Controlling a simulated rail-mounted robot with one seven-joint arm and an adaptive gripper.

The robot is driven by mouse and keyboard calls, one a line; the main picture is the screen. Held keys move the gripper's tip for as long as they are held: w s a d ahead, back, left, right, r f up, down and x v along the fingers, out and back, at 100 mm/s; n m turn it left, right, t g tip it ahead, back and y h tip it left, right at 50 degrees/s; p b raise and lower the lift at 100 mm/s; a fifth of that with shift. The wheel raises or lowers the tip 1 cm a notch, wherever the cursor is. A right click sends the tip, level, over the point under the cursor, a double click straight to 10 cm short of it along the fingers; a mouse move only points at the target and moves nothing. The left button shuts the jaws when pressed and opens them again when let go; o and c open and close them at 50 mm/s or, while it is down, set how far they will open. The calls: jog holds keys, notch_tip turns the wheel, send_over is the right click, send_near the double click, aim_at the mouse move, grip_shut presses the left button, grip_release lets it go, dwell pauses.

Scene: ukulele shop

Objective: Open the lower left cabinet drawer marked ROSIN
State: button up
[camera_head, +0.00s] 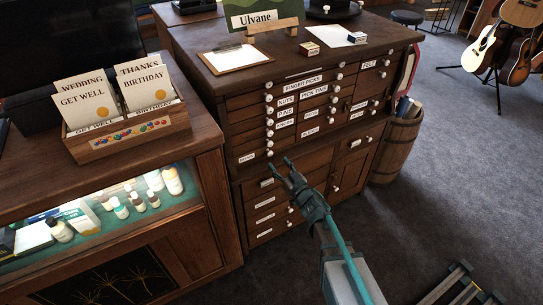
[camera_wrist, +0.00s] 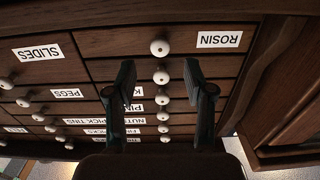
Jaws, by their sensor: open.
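The ROSIN drawer (camera_head: 256,146) is at the lower left of the upper cabinet's drawer bank and looks shut. Its white label (camera_wrist: 219,39) reads upside down in the wrist view. Its round white knob (camera_wrist: 159,47) also shows in the head view (camera_head: 270,154). My gripper (camera_head: 281,165) is open and empty in front of the cabinet, close to that knob in the picture. In the wrist view, the knob appears just beyond the gap between the fingertips (camera_wrist: 160,74), near its middle. I see no contact with it.
Several white knobs of other drawers (camera_wrist: 161,77) line up beside the ROSIN knob. A lower cabinet (camera_head: 262,216) with more drawers stands below. A glass-fronted counter (camera_head: 213,221) is close at the left. A barrel (camera_head: 396,151) stands at the right. Carpet (camera_head: 440,190) is open there.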

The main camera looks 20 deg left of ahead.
aim_at(271, 155)
jog(key=x, duration=0.6)
jog(key=shift+a, duration=0.1)
grip_shut()
